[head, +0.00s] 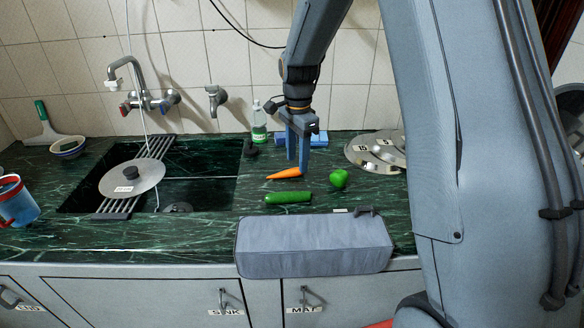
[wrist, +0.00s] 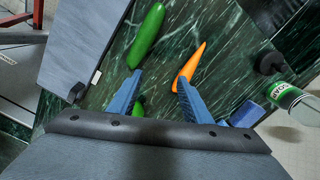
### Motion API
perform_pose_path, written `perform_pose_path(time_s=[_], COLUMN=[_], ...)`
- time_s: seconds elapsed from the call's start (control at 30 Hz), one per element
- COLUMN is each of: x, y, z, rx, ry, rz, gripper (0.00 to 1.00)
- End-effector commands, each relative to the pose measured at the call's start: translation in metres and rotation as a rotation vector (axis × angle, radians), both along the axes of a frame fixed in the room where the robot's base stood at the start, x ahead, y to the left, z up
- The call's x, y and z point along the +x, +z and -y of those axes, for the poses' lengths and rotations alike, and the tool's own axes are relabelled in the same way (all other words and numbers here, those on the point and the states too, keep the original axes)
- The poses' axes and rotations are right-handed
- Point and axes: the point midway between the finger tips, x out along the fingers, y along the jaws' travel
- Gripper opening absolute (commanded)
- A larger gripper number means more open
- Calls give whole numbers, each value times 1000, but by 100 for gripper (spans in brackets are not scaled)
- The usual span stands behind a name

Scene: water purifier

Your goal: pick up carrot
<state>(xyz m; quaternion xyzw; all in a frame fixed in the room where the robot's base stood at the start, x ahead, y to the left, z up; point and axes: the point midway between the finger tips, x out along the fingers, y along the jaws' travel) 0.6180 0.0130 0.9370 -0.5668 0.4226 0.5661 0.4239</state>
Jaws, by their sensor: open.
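The orange carrot (head: 284,173) lies on the dark green marbled counter (head: 215,229), right of the sink. It also shows in the wrist view (wrist: 190,67), close to the tip of one finger. My gripper (head: 298,160) points down just above the counter near the carrot's thick end. In the wrist view my gripper (wrist: 158,80) has its two blue fingers spread apart. The carrot is nearer the right finger, and I cannot tell whether they touch. No object is held between the fingers.
A green cucumber (head: 288,197) lies in front of the carrot, and a green pepper (head: 339,178) sits to its right. A grey box (head: 314,245) is at the counter's front edge. A soap bottle (head: 259,122) stands behind. Pot lids (head: 378,151) lie right; the sink (head: 205,190) is left.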

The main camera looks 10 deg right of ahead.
Motion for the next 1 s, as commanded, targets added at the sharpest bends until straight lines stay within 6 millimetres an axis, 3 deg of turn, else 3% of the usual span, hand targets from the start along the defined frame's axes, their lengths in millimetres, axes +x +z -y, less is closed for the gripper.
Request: perform_pose_path(time_s=[0.1, 0.27, 0.67, 1.0], x=[32, 53, 58, 62], y=[-1, -4, -37, -75], z=[-1, -1, 0, -1], rx=[0, -1, -1, 0], ry=[-193, -339, -373, -371], rz=[-2, -3, -4, -4], gripper=[44, 44, 44, 44])
